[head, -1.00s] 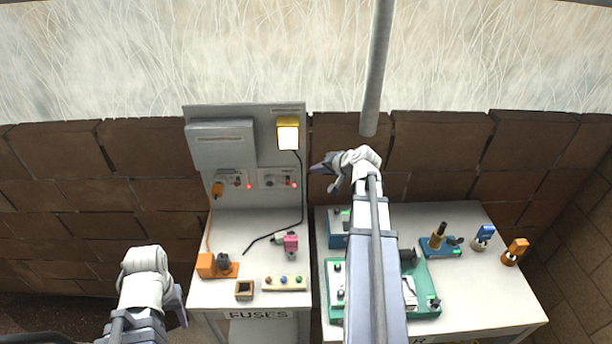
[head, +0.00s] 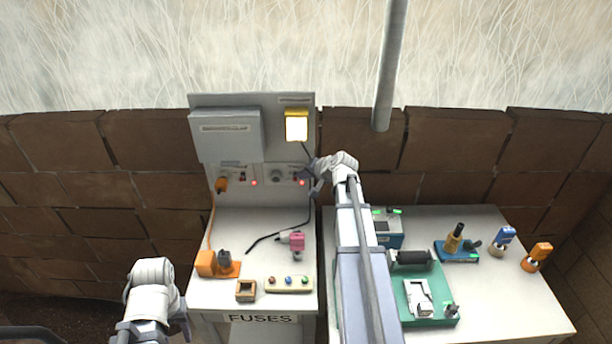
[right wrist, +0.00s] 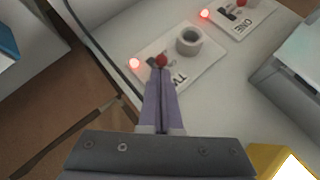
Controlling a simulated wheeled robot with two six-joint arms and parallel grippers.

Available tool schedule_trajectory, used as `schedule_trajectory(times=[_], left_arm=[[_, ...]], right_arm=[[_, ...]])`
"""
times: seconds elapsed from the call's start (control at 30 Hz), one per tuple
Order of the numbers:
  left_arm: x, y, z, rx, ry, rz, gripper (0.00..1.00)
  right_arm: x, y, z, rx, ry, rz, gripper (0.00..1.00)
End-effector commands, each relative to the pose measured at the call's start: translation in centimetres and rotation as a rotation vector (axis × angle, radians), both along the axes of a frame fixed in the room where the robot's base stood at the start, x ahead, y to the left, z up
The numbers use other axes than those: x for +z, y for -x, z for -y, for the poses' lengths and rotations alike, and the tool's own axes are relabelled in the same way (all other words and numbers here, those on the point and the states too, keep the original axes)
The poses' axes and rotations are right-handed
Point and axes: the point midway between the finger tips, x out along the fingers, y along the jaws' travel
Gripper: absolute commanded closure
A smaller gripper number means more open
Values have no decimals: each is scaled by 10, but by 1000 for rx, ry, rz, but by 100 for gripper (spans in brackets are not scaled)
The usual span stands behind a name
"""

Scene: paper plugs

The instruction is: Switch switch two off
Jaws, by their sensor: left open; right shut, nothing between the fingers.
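Switch two is a red knob (right wrist: 161,61) on a pale plate (right wrist: 184,68) whose partly covered label starts "TW"; a red light (right wrist: 134,63) glows beside it. My right gripper (right wrist: 161,82) is shut and empty, its fingertips right at the knob; I cannot tell whether they touch. In the head view this gripper (head: 311,174) is at the right edge of the panel, near the red light of that plate, and hides part of the switch area. The plate marked ONE (right wrist: 241,20) has its own glowing red light (right wrist: 205,14). My left gripper (head: 183,316) is open and empty at the lower left.
A lit yellow lamp (head: 296,126) is above switch two, and a grey box (head: 226,136) is to its left. A black cable runs down to the FUSES table, which bears a pink plug (head: 297,241) and an orange block (head: 206,262). Equipment crowds the right table.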

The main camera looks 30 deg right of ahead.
Motion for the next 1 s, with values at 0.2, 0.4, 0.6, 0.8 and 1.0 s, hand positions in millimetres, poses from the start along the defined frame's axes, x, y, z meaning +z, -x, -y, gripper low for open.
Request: schedule_trajectory(times=[0.2, 0.4, 0.6, 0.8, 1.0], left_arm=[[0, 0, 0, 0, 0, 0, 50], [-7, 0, 0, 0, 0, 0, 50], [-13, 0, 0, 1, 0, 0, 50], [-20, 0, 0, 1, 0, 0, 50], [-28, 0, 0, 1, 0, 0, 50]], right_arm=[[0, 0, 0, 0, 0, 0, 100], [-3, 2, -1, 0, 10, 20, 100], [-4, 3, -2, 1, 31, 54, 100], [-6, 4, -2, 2, 49, 81, 100], [-9, 6, -3, 2, 70, 116, 100]])
